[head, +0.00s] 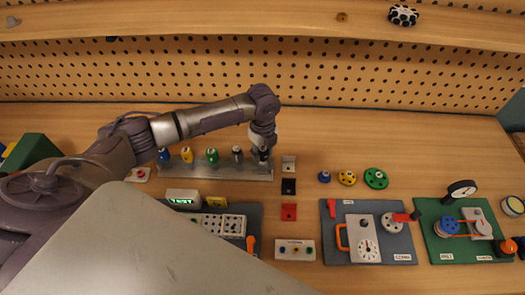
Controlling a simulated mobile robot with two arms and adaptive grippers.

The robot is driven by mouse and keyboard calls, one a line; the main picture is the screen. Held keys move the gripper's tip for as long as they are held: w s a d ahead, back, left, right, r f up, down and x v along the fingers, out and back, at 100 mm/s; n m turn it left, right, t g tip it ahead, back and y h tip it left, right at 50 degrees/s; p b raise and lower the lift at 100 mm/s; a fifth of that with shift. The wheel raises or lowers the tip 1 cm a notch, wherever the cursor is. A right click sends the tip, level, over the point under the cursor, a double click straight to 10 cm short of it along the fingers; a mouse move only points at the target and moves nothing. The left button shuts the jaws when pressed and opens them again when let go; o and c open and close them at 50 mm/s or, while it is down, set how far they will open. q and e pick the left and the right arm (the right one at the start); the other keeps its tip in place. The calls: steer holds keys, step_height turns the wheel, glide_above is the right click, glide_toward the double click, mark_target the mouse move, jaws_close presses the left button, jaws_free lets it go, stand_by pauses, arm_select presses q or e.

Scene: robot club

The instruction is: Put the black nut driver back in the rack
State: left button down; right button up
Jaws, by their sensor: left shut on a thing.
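The rack (218,174) is a long pale grey bar on the bench, left of centre. Blue (164,155), yellow (187,155), green (212,155) and dark grey-topped (237,154) drivers stand upright in it. My left gripper (262,154) points down over the rack's right end and is shut on the black nut driver. Little of that driver shows: a dark bit under the fingers. Its shaft is hidden, so I cannot tell whether it is in the rack's hole. My right gripper is not in view.
Right of the rack stand small blocks, silver, black (288,187) and red (289,212), close to the gripper. Blue, yellow and green wheels (375,178) lie further right. Boards with dials (367,232) fill the front right. A pegboard (330,75) rises behind.

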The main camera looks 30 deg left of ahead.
arm_select(q)
steer(key=shift+f, duration=0.65)
stand_by(0.6)
steer(key=shift+f, duration=0.55)
stand_by(0.4)
stand_by(0.6)
steer(key=shift+s+f, duration=0.2)
steer(key=shift+f, duration=0.1)
stand_by(0.5)
steer(key=c, duration=0.9)
jaws_free()
steer(key=shift+w, duration=0.2)
steer(key=shift+r+p, duration=0.2)
steer(key=shift+p, duration=0.1)
